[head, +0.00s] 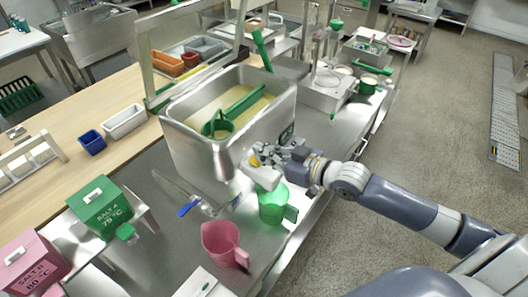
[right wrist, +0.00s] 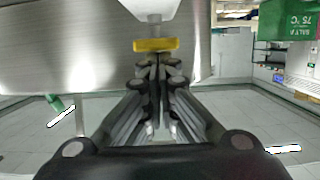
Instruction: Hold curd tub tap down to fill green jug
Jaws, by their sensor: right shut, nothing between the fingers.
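The steel curd tub (head: 187,150) holds pale yellow liquid and stands on the steel bench. Its tap, white with a yellow lever (head: 254,161), sticks out at the tub's lower front. The green jug (head: 272,207) stands upright on the bench beneath the tap; its inside is partly hidden. My right gripper (head: 262,158) is shut and empty at the tap. In the right wrist view the yellow lever (right wrist: 155,44) lies right at the tips of my shut fingers (right wrist: 158,62); I cannot tell whether they touch. My left gripper is not in view.
A pink jug (head: 222,243) stands in front of the green jug. A blue-handled tool (head: 188,207) lies left of it. Green (head: 101,212) and pink (head: 30,262) salt boxes stand further left. A green strainer (head: 217,127) sits in the tub.

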